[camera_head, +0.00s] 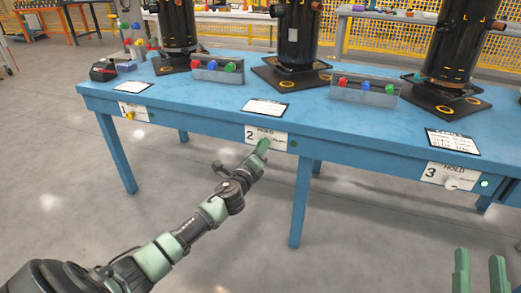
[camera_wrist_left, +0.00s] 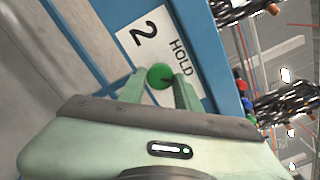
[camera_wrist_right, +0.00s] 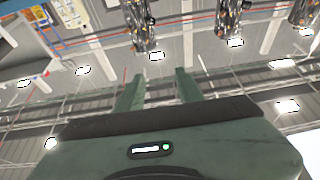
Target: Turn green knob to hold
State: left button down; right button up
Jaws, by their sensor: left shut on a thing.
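The green knob (camera_wrist_left: 160,76) sits on the white label plate (camera_wrist_left: 165,45) marked 2 and HOLD, on the front of the blue table. My left gripper (camera_head: 262,148) is at this plate with its fingers on either side of the knob, shut on it. A dark pointer line on the knob slants toward the lower right in the left wrist view. In the head view the fingers mostly hide the knob. My right gripper (camera_head: 480,262) is open and empty at the lower right, away from the table.
The blue table (camera_head: 200,103) carries black compressors (camera_head: 297,35) and trays of coloured knobs (camera_head: 365,90). Plate 1 (camera_head: 133,111) with a yellow knob is to the left. Plate 3 (camera_head: 452,176) with a white knob is to the right. The floor in front is clear.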

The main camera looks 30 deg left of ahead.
pick_arm(q)
jog(key=shift+n+p, duration=0.5)
jog(key=shift+n, duration=3.3)
pick_arm(e)
jog(key=shift+w+d+f+g+h, duration=0.1)
jog(key=shift+w+f+g+h, duration=0.1)
jog(key=shift+f+g, duration=0.4)
jog(key=shift+w+d+f+g+h, duration=0.1)
jog(key=shift+f+g+h, duration=0.2)
jog(key=shift+f, duration=0.65)
jog(key=shift+w+d+f+g+h, duration=0.15)
jog(key=shift+f+g, duration=0.35)
jog(key=shift+f, duration=0.25)
jog(key=shift+a, duration=0.1)
pick_arm(q)
jog(key=c, duration=1)
grip_release()
jog(key=shift+s, duration=0.1)
